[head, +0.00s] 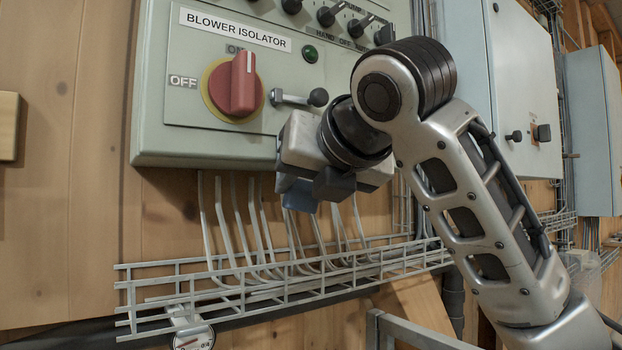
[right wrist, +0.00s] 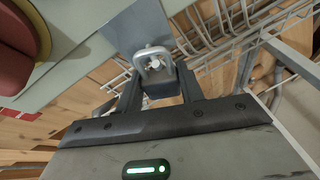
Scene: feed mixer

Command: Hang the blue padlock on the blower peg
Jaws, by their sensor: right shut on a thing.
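The blower peg (head: 292,98) sticks out of the grey-green panel, right of the red isolator knob (head: 238,85), and ends in a dark ball. My right gripper (head: 315,187) is below the peg, near the panel's lower edge, and is shut on the blue padlock (head: 302,196). Only a small part of the blue body shows between the fingers in the head view. In the right wrist view the padlock's metal shackle (right wrist: 155,53) stands up beyond the fingers of my right gripper (right wrist: 160,88). The padlock appears apart from the peg. My left gripper is out of view.
A wire cable tray (head: 200,290) with several grey conduits runs below the panel. A round gauge (head: 193,338) sits under the tray's left end. Small switches and a green lamp (head: 310,54) are above the peg.

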